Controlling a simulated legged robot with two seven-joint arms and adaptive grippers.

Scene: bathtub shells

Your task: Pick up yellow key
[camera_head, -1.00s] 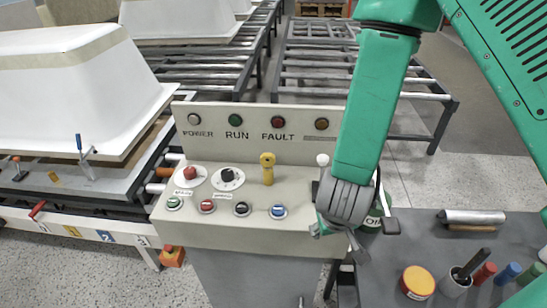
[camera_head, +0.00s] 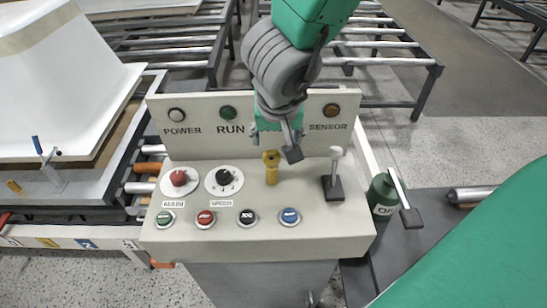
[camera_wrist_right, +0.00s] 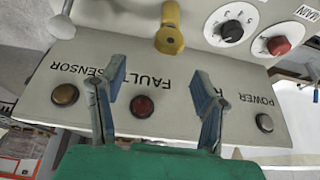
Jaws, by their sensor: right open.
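The yellow key (camera_head: 271,168) stands upright in the sloped top of a beige control panel (camera_head: 190,240), right of a black knob. My right gripper (camera_head: 274,140) comes down from the top of the head view, just behind and above the key, in front of the panel's upright label board. In the right wrist view the gripper (camera_wrist_right: 158,75) is open, its two blue-grey fingers apart and nothing between them. The yellow key (camera_wrist_right: 169,38) lies just beyond the fingertips there, untouched. My left gripper is in neither view.
A red knob (camera_head: 179,180) and black knob (camera_head: 224,181) sit left of the key; a lever (camera_head: 334,178) stands to its right. Several push buttons line the front. A green oil can (camera_head: 382,194) stands beside the panel. White tub shells are at left.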

